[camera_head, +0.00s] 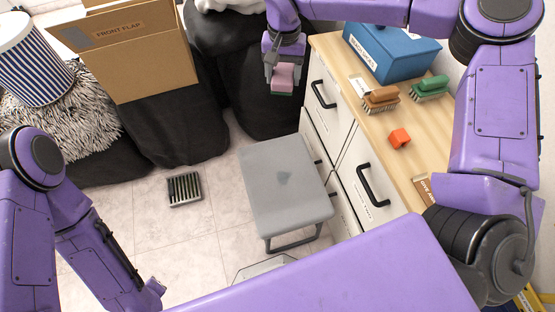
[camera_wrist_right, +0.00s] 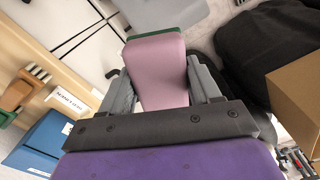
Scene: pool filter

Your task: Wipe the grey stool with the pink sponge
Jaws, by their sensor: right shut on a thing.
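The grey stool (camera_head: 285,190) stands on the tiled floor in the middle of the head view, with a darker smudge on its seat. My right gripper (camera_head: 283,82) is shut on the pink sponge (camera_head: 283,74), which has a green layer on its far side. The sponge is in the air above and behind the stool, apart from it. In the right wrist view the pink sponge (camera_wrist_right: 160,72) sits between both fingers. My left arm is at the lower left of the head view; its fingertips are not clearly shown.
A wooden-topped cabinet (camera_head: 340,62) with black handles stands right of the stool. A cardboard box (camera_head: 135,55) and dark beanbags stand behind.

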